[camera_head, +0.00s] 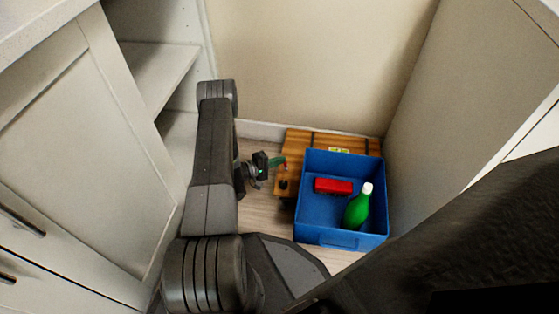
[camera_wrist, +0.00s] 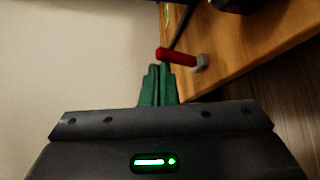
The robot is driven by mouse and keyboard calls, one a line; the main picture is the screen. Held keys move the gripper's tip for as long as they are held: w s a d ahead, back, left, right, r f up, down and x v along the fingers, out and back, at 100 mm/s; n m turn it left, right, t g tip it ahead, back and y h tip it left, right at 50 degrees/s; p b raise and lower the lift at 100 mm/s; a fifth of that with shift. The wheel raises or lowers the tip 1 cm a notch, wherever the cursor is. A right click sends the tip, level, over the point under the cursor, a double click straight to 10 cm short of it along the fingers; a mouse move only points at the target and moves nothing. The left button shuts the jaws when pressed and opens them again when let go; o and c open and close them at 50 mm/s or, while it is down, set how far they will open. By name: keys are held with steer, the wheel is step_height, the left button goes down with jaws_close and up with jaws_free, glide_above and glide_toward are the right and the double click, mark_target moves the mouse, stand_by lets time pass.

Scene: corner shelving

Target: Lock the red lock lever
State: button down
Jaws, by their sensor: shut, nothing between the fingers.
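The red lock lever (camera_wrist: 178,57) sticks out from a wooden box in the wrist view. Its right end meets a pale grey round pivot (camera_wrist: 201,62). My gripper (camera_wrist: 158,70) has green fingers, shut and empty. Its fingertips are just below the lever's left end in the picture; I cannot tell whether they touch it. In the head view my gripper (camera_head: 283,161) is at the left side of the wooden box (camera_head: 300,141), and the lever shows only as a tiny red spot by the fingertips.
A blue bin (camera_head: 313,232) stands in front of the wooden box. It holds a red block (camera_head: 333,186) and a green bottle (camera_head: 356,211) with a white cap. A white cabinet (camera_head: 75,150) is on the left, walls are behind and right. Some bare floor (camera_head: 258,212) shows left of the bin.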

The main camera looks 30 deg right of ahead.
steer(key=a+r+p, duration=0.1)
steer(key=a+p, duration=0.2)
steer(key=a, duration=0.8)
steer(key=shift+w+a+r, duration=0.2)
steer(key=shift+r, duration=0.2)
steer(key=shift+d, duration=0.1)
steer(key=d+f+b, duration=0.1)
steer(key=d+b, duration=0.1)
steer(key=d, duration=0.5)
steer(key=shift+w+d+f+n+g+y+p, duration=0.1)
steer(key=shift+w+n+y+p, duration=0.25)
steer(key=shift+w, duration=0.65)
steer(key=shift+w+a+f+n+g+y+p, duration=0.1)
steer(key=shift+w+n+y+p, duration=0.3)
steer(key=shift+w, duration=0.55)
steer(key=shift+w+d+f+n+g+y+p, duration=0.2)
steer(key=shift+w+p, duration=0.25)
steer(key=shift+w, duration=0.55)
steer(key=shift+r, duration=0.1)
